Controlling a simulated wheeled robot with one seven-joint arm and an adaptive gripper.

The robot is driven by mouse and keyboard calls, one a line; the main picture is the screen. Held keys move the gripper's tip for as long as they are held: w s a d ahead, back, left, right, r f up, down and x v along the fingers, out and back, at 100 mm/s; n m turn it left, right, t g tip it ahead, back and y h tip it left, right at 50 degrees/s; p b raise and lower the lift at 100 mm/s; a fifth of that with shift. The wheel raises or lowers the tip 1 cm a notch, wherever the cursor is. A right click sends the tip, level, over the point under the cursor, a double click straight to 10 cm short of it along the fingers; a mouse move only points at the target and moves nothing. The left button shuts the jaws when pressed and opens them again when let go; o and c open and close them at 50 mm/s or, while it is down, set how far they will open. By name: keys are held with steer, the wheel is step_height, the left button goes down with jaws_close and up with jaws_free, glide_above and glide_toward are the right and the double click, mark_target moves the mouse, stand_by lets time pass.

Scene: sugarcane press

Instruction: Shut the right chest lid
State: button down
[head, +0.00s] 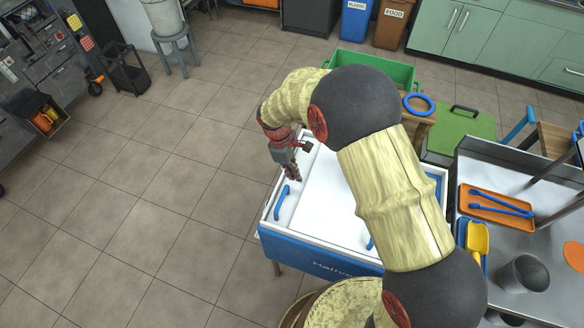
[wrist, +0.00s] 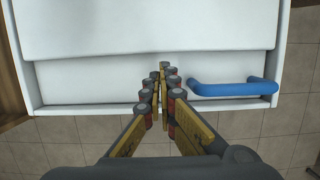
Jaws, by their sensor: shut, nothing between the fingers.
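The chest (head: 322,264) is a white-topped box with a blue front, partly hidden behind my arm. Its top has flat white panels; a broad one (head: 328,200) lies across the middle. A blue bar handle (head: 281,202) stands near the left end, and it also shows in the wrist view (wrist: 232,88). There a white panel edge (wrist: 150,50) overlaps the strip bearing the handle. I cannot tell which panel is the right lid. My gripper (head: 296,178) is shut and empty over the left end. In the wrist view its fingertips (wrist: 163,72) are beside the handle, apart from it.
A metal counter (head: 470,268) with an orange tray (head: 497,203) and a dark cup (head: 523,273) stands right of the chest. A green crate (head: 377,66) is behind it. A round woven-looking object (head: 335,305) is in front. Tiled floor to the left is clear.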

steer(key=shift+x, duration=1.1)
steer(key=s+d+p, duration=0.1)
steer(key=s+d, duration=0.1)
steer(key=d, duration=0.3)
steer(key=s+d+p, duration=0.2)
steer(key=d, duration=0.4)
steer(key=s+d+p, duration=0.1)
steer(key=s+d, duration=0.2)
steer(key=d, duration=0.3)
steer(key=shift+s+d+p, duration=0.1)
steer(key=shift+d+p, duration=0.1)
steer(key=shift+p, duration=0.15)
steer(key=shift+r, duration=0.1)
steer(key=p+v, duration=0.7)
steer(key=v, duration=0.3)
steer(key=shift+p, duration=0.35)
